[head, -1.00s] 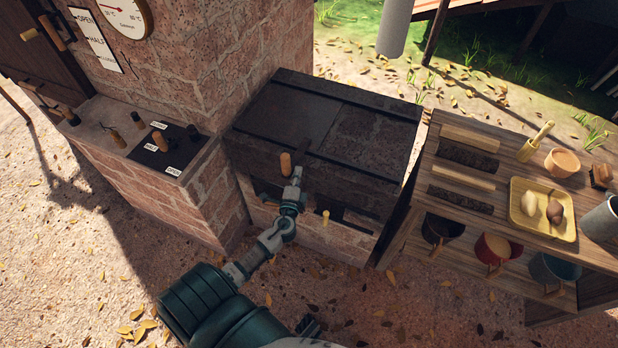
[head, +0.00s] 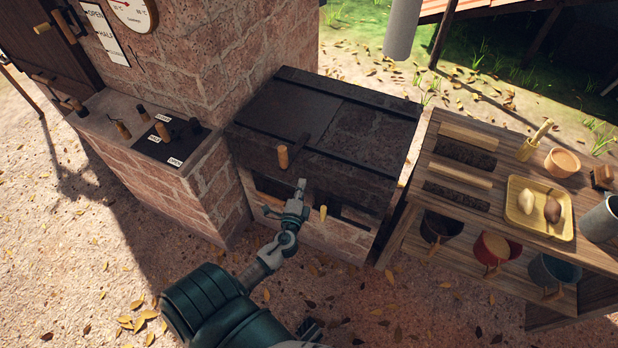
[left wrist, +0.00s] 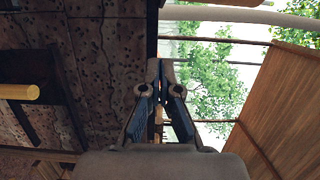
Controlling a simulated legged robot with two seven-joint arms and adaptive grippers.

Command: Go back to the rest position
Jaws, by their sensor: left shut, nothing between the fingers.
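My left gripper (head: 299,188) is shut and empty in front of the brick stove (head: 372,132), just below its dark top's front edge. In the left wrist view its two fingers (left wrist: 160,66) meet at the tips with nothing between them. A wooden handle (head: 283,157) on the stove's top edge is just left of and above the gripper, apart from it. A lighter peg handle (head: 323,212) sits on the stove front to the gripper's right; a yellowish handle (left wrist: 20,91) shows in the left wrist view.
A wooden shelf table (head: 408,212) stands right of the stove, with a yellow tray (head: 516,215), a grey cylinder (head: 600,222) and hanging pots (head: 494,250). A brick ledge (head: 110,105) with levers is at left. Leaf-strewn ground in front is open.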

